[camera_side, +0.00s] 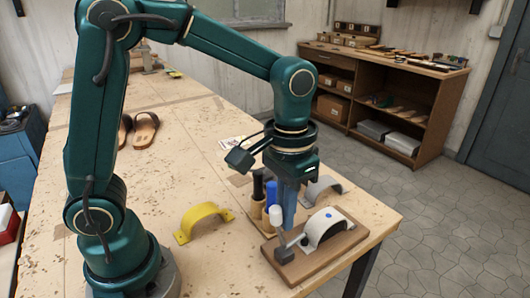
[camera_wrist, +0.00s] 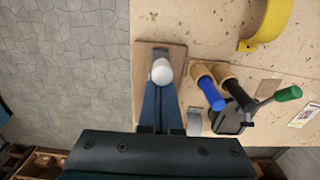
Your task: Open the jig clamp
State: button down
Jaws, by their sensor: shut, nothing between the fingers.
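The jig is a brown wooden board (camera_side: 330,252) at the table's near right corner, carrying a pale arch (camera_side: 325,226) with a blue spot. Its clamp (camera_side: 284,254) is a dark grey piece at the board's left end, with a lever standing up to a white knob (camera_side: 275,215). In the wrist view the white knob (camera_wrist: 161,72) shows just at my fingertips, over the board (camera_wrist: 176,55). My gripper (camera_side: 289,226) is shut and empty, pointing down beside the knob. I cannot tell whether it touches the knob. The fingers hide part of the jig in the wrist view.
Tools with blue (camera_side: 271,192) and black (camera_side: 258,185) handles stand close behind the jig. Another pale arch (camera_side: 322,188) lies behind it, and a yellow arch (camera_side: 203,219) to the left. Sandals (camera_side: 145,129) lie farther back.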

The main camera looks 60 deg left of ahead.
jog(key=shift+s, duration=0.25)
jog(key=shift+s+f, duration=0.2)
jog(key=shift+s, duration=0.4)
jog(key=shift+s+f, duration=0.2)
jog(key=shift+s, duration=0.35)
jog(key=shift+r, duration=0.1)
jog(key=shift+w+r, duration=0.2)
jog(key=shift+r, duration=1)
jog(key=shift+w+r, duration=0.2)
jog(key=shift+r, duration=1.05)
jog(key=shift+w+r, duration=0.2)
jog(key=shift+r, duration=1)
